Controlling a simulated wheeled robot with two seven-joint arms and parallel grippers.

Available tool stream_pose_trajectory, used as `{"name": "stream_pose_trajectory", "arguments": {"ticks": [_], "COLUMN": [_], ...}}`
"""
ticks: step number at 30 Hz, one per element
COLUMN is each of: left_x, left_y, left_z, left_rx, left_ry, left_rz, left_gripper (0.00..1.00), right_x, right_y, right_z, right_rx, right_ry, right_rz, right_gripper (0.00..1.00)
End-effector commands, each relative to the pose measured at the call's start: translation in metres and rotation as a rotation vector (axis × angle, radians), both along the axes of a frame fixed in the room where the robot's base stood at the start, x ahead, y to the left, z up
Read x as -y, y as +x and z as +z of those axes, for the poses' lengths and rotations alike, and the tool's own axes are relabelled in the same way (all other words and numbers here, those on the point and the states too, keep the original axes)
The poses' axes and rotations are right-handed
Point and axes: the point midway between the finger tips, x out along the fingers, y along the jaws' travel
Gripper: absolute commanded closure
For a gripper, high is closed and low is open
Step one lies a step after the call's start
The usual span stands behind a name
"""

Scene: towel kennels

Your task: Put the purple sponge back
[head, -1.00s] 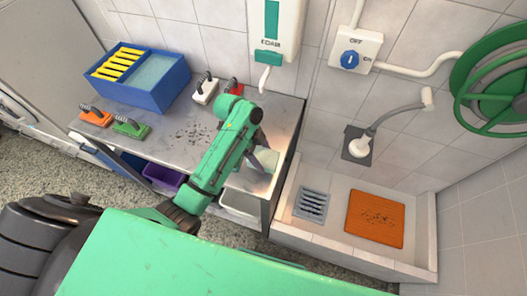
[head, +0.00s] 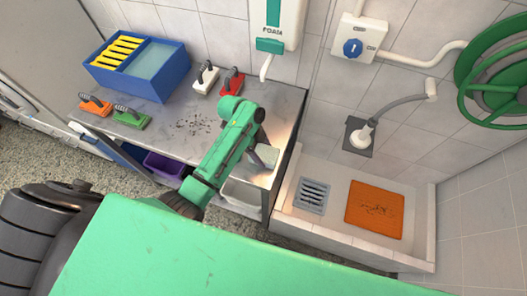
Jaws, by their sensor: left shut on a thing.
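No purple sponge shows in the head view. My left gripper (head: 253,157) is at the right end of the grey counter (head: 195,137), at the end of my green arm. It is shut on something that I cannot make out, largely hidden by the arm. A pale block-like thing (head: 267,155) shows right beside the gripper; I cannot tell whether it is the thing held. My right gripper is out of view.
Orange (head: 95,105), green (head: 131,117), white (head: 205,78) and red (head: 232,81) handled scrubbers stand on the counter near a blue two-part tub (head: 140,68). Below are purple (head: 163,166) and white (head: 242,193) bins. A walled basin (head: 330,175) with an orange mat (head: 374,209) is at right.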

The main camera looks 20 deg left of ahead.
Motion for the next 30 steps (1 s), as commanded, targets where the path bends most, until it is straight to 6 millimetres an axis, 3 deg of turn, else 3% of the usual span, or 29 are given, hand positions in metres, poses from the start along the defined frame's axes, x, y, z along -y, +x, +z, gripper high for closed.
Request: {"name": "stream_pose_trajectory", "arguments": {"ticks": [13, 14, 15, 24, 30], "left_x": [0.000, 0.000, 0.000, -0.002, -0.014], "left_y": [0.000, 0.000, 0.000, 0.001, 0.002], "left_z": [-0.007, -0.007, -0.006, -0.003, 0.024], "left_rx": [0.001, 0.001, 0.001, 0.001, 0.005], "left_ry": [0.000, 0.000, 0.000, 0.000, 0.002], "left_rz": [0.000, 0.000, 0.000, 0.000, 0.001], "left_gripper": [0.72, 0.09, 0.00, 0.00, 0.00], "right_x": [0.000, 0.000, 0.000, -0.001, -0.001], "right_y": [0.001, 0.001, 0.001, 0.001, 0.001], "right_z": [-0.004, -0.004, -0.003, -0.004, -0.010], "right_rx": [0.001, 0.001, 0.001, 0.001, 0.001], "right_ry": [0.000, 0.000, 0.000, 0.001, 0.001], "right_rz": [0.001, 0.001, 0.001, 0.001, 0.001], "right_gripper": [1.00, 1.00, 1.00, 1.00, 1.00]}}
